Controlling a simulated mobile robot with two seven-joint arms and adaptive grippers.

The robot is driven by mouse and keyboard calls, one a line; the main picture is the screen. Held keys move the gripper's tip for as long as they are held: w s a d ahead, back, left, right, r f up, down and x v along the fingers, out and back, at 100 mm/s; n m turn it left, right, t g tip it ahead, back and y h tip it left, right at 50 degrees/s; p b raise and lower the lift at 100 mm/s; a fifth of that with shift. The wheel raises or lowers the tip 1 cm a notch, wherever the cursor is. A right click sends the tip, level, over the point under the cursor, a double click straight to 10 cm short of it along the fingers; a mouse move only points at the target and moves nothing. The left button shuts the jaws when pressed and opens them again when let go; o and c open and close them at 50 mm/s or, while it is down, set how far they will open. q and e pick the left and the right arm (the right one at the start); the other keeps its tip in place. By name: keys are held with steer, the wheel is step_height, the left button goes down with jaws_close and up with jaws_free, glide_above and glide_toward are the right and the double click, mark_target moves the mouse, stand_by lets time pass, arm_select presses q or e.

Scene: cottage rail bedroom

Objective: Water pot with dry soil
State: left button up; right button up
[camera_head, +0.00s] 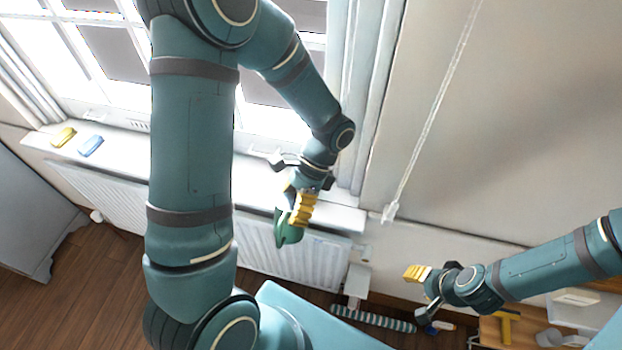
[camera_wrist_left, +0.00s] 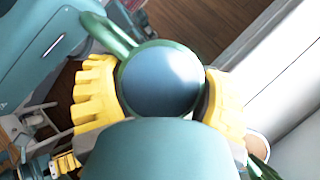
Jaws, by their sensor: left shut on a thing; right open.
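My left gripper (camera_head: 297,208) is shut on a green watering can (camera_head: 288,234), held just in front of the window sill and above the radiator. In the left wrist view the yellow fingers of my left gripper (camera_wrist_left: 160,95) press on both sides of the can (camera_wrist_left: 161,78), whose blue-grey round top faces the camera. A pale brown round thing (camera_wrist_left: 258,146) shows partly beside the right finger; I cannot tell whether it is a pot. No pot or soil is clearly visible in the head view. My right gripper (camera_head: 419,293) is open and empty at the lower right.
The white sill (camera_head: 120,145) carries a yellow block (camera_head: 63,137) and a blue block (camera_head: 91,146) at its left end. My left arm hides its middle. A white radiator (camera_head: 312,258) is below. A cord (camera_head: 430,110) hangs on the right. A wooden surface (camera_head: 490,331) is at lower right.

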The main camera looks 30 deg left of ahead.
arm_select(q)
steer(key=shift+w+r+g+p, duration=0.1)
steer(key=shift+r+g+p, duration=0.5)
steer(key=shift+p, duration=0.35)
stand_by(0.5)
steer(key=shift+w+r+g, duration=0.2)
steer(key=shift+r+g, duration=0.2)
steer(key=shift+r, duration=0.2)
stand_by(2.0)
steer(key=shift+s+f+t+b, duration=0.2)
steer(key=shift+f+t+b, duration=0.3)
steer(key=shift+f+b, duration=0.1)
steer(key=shift+s+f+t+b, duration=0.15)
steer(key=shift+f+t+b, duration=0.35)
steer(key=shift+f, duration=0.1)
steer(key=shift+f+t+b, duration=0.6)
steer(key=shift+f+b, duration=0.3)
steer(key=shift+b, duration=0.2)
steer(key=shift+f+t+b, duration=0.3)
steer(key=shift+t+b, duration=0.1)
steer(key=shift+b, duration=0.1)
